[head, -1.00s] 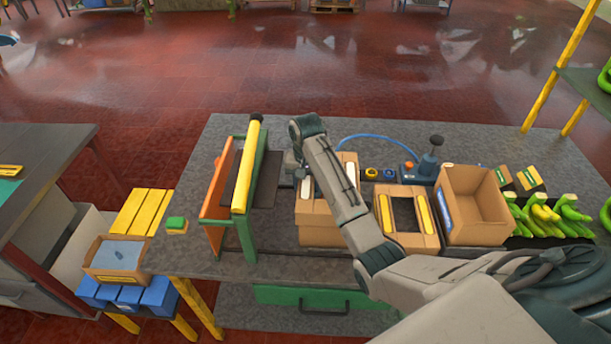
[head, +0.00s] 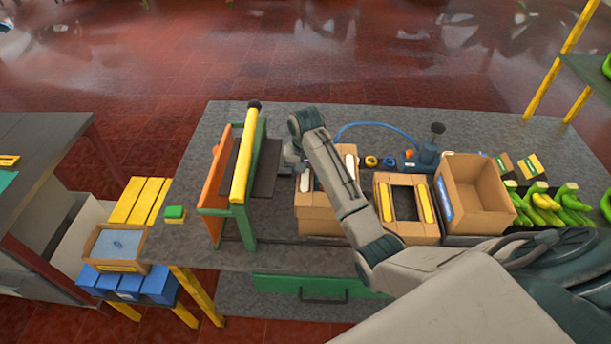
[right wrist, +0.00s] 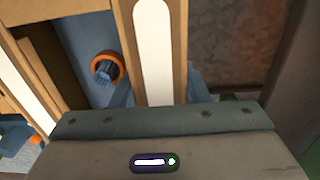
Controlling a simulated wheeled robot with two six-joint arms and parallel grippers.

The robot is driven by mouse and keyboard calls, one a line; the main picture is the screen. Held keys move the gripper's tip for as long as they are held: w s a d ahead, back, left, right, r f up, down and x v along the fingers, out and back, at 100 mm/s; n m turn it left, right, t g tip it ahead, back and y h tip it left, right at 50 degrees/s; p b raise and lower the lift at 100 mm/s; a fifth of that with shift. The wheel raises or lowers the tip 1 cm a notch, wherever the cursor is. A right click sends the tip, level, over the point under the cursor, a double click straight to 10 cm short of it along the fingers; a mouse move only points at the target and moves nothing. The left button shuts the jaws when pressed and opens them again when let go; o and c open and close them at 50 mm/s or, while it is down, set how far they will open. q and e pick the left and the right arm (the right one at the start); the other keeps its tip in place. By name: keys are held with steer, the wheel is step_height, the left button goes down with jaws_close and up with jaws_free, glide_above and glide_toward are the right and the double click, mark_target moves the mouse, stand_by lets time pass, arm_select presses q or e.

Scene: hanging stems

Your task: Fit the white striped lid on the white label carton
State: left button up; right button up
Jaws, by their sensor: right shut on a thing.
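The white striped lid (head: 345,160) is a cardboard piece with a white stripe along each side. It is left of the middle of the bench, mostly behind my right arm. In the right wrist view its brown rim with a white stripe (right wrist: 153,50) runs up from my gripper. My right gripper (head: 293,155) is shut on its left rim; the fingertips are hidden. Cardboard front walls (head: 318,222) show below the lid; I cannot tell whether it is seated on a carton. An open, empty carton (head: 480,180) with a blue-and-white label stands to the right. My left gripper is not in view.
A yellow-striped cardboard lid (head: 427,205) lies between them. A green frame with a yellow bar (head: 243,165) stands close left of my gripper. A blue hand tool (head: 424,157) with a hose is behind, and green bananas (head: 550,210) lie at the right.

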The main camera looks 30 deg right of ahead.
steer(key=shift+f, duration=0.55)
stand_by(0.6)
steer(key=o, duration=1.2)
steer(key=shift+o, duration=0.6)
steer(key=shift+a, duration=0.1)
steer(key=shift+r, duration=0.1)
steer(key=shift+r, duration=1.4)
steer(key=shift+r, duration=0.85)
